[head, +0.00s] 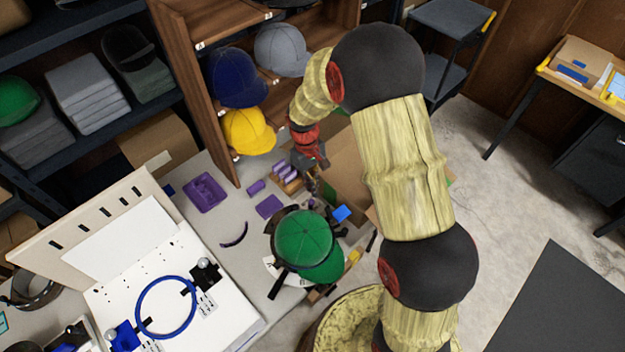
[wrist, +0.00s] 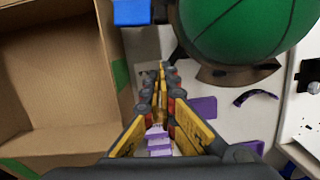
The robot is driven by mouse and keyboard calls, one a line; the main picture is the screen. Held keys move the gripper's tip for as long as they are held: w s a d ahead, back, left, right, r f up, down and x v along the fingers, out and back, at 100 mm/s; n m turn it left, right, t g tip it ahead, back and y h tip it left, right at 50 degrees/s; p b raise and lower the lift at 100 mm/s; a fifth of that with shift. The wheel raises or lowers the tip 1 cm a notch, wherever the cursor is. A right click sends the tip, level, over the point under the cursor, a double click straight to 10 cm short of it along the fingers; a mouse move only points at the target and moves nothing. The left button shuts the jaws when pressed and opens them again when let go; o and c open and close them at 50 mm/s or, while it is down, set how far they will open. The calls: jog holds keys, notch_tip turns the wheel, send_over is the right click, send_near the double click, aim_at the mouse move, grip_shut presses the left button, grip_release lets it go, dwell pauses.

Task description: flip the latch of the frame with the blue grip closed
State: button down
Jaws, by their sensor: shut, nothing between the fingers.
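A blue round frame (head: 139,309) lies on the white board at the lower left of the head view. A blue block (head: 122,337), perhaps its grip, sits at its lower left. My gripper (head: 318,163) is well up and right of the frame, over the far part of the bench near the cardboard box. In the wrist view my gripper (wrist: 160,78) is shut and empty, and the blue frame is not clearly seen.
A green cap (head: 305,235) stands between my gripper and the white board (head: 238,318); it also shows in the wrist view (wrist: 245,28). The open cardboard box (wrist: 50,95) is beside my gripper. Purple pieces (head: 205,191) lie on the bench, and a wooden shelf (head: 190,75) rises behind.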

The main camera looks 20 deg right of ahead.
aim_at(329, 213)
jog(key=f, duration=0.3)
jog(key=shift+s+d+f+b, duration=0.1)
jog(key=shift+s+f+b, duration=0.25)
jog(key=shift+s, duration=0.05)
jog(key=s+r, duration=0.1)
jog(key=s+d+r, duration=0.1)
jog(key=s, duration=0.1)
jog(key=shift+d+r, duration=0.15)
jog(key=shift+r, duration=0.05)
jog(key=shift+b, duration=0.3)
